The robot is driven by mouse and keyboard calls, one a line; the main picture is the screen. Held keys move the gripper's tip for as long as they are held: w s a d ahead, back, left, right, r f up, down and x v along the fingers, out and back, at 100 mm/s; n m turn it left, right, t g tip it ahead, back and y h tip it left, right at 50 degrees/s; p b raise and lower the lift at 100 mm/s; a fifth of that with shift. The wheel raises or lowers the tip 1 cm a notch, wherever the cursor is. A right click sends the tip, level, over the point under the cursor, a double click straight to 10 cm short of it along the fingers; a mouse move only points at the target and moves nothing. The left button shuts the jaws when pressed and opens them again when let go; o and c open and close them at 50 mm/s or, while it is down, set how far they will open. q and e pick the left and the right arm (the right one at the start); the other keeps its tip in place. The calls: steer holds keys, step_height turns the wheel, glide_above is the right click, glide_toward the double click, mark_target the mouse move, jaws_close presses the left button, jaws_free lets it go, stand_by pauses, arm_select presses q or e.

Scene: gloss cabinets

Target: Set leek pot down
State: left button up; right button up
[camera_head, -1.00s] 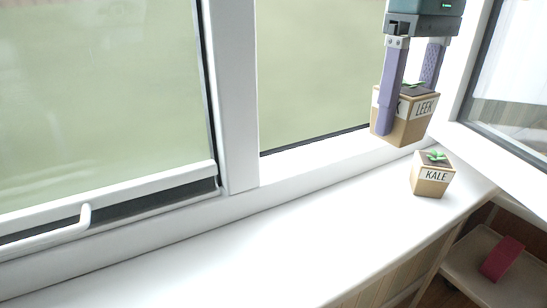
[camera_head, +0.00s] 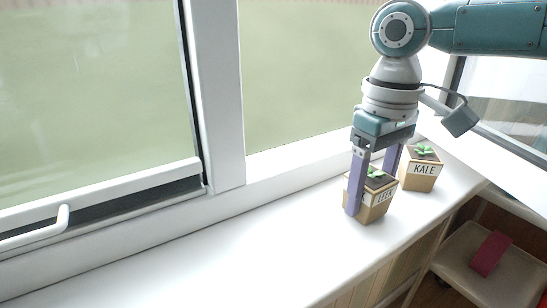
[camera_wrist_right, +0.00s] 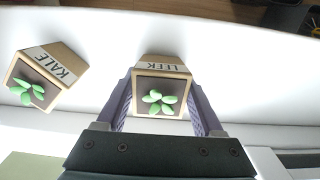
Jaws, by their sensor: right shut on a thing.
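The leek pot (camera_head: 375,203) is a small tan box with a white LEEK label and a green sprout. It is upright at the white windowsill (camera_head: 270,232), left of and nearer than the kale pot (camera_head: 420,170). My right gripper (camera_head: 371,196) is shut on the leek pot, one purple finger on each side. In the right wrist view the leek pot (camera_wrist_right: 160,92) sits between the fingers, and the kale pot (camera_wrist_right: 45,76) stands apart to its left. Whether the leek pot's base touches the sill I cannot tell. My left gripper is not in view.
The window frame (camera_head: 218,100) runs behind the sill, with a white handle (camera_head: 40,230) at the left. An open window sash (camera_head: 500,140) is at the right. A shelf (camera_head: 470,270) with a dark red block (camera_head: 491,254) lies below the sill. The sill's left stretch is clear.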

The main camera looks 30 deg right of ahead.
mark_target(372, 178)
steer(key=o, duration=1.4)
steer(key=shift+f, duration=0.1)
steer(key=shift+o, duration=0.2)
step_height(372, 178, up, 11)
steer(key=shift+r+p, duration=0.2)
steer(key=shift+p, duration=0.4)
steer(key=shift+r, duration=0.45)
steer(key=shift+a, duration=0.1)
